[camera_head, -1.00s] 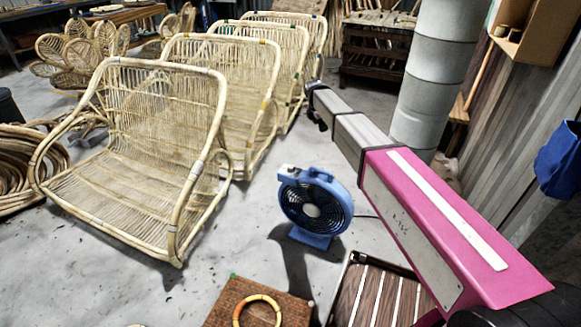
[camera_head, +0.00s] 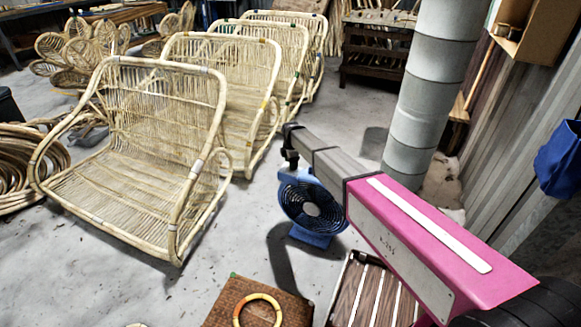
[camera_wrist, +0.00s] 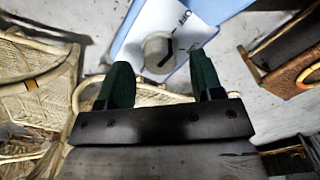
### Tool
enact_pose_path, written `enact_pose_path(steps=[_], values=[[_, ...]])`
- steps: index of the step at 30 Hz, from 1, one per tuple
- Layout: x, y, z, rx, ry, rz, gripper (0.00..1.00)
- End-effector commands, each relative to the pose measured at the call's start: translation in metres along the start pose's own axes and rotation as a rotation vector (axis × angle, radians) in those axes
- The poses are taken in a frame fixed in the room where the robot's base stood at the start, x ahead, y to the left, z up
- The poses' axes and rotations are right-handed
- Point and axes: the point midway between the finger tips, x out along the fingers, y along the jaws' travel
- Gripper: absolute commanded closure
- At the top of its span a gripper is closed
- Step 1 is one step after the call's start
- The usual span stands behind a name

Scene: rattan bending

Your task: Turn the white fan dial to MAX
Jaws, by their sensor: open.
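The blue fan (camera_head: 314,207) stands on the concrete floor in the head view, its round grille facing me. My arm now covers its top. In the wrist view the fan's white panel (camera_wrist: 132,48) carries a round pale dial (camera_wrist: 159,50) with a dark pointer line. Lettering that seems to read "OFF" stands at its upper right. My gripper (camera_wrist: 163,72) is open, with its two dark green fingers apart. The dial shows just beyond the fingertips, between them in the picture. I cannot tell whether they touch it.
Rattan chair frames (camera_head: 140,150) stand in a row to the left of the fan. A woven box (camera_head: 225,300) with a ring on it and a slatted wooden piece (camera_head: 365,295) are in front. A grey pipe (camera_head: 430,90) rises behind my arm.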

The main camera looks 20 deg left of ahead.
Motion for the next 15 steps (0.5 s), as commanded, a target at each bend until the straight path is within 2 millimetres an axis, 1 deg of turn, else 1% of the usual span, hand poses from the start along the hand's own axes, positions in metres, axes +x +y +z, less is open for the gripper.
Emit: enact_pose_path(steps=[1, 6, 15], values=[[0.007, 0.001, 0.000, 0.000, 0.000, -0.001, 0.40], [0.019, 0.001, 0.000, 0.000, 0.000, 0.001, 0.40], [0.022, 0.000, 0.000, 0.000, 0.000, 0.001, 0.40]])
